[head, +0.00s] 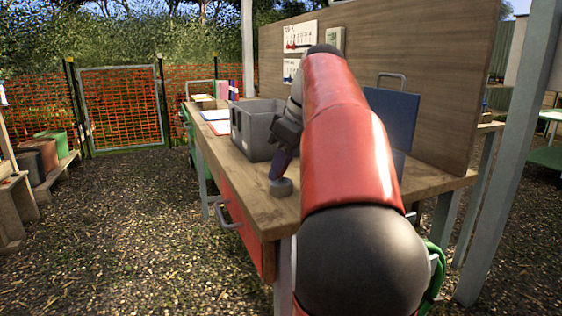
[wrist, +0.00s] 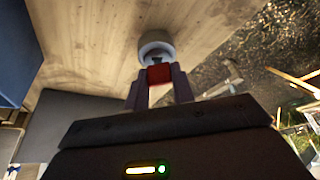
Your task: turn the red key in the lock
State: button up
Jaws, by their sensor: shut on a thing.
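The red key (wrist: 159,74) is between the two fingers of my gripper (wrist: 159,86) in the wrist view. My gripper is shut on it. The grey round lock (wrist: 156,46) stands on the wooden bench top just beyond the key. The key's far end meets the lock, but I cannot tell how deep it sits. In the head view my gripper (head: 281,168) points down at the lock (head: 281,187) near the bench's front edge. The key is hidden there by the gripper.
The wooden bench (head: 250,195) has a red drawer (head: 240,222) with a metal handle below the lock. A grey bin (head: 257,128) stands behind my gripper. A blue panel (head: 391,118) stands at the right, against a wooden board (head: 420,80). Papers and folders lie at the far end.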

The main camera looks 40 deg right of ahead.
jog(key=shift+r+n+g+y+p, duration=0.1)
jog(key=shift+n+g+y+p, duration=0.3)
jog(key=shift+n+p, duration=0.85)
jog(key=shift+n, duration=0.45)
jog(key=shift+n+g+y, duration=0.3)
jog(key=shift+n+g, duration=0.1)
jog(key=shift+n, duration=0.8)
jog(key=m+t, duration=0.1)
jog(key=m, duration=0.2)
jog(key=shift+h+b, duration=0.35)
jog(key=shift+h, duration=0.05)
jog(key=o, duration=1)
jog(key=shift+o, duration=0.2)
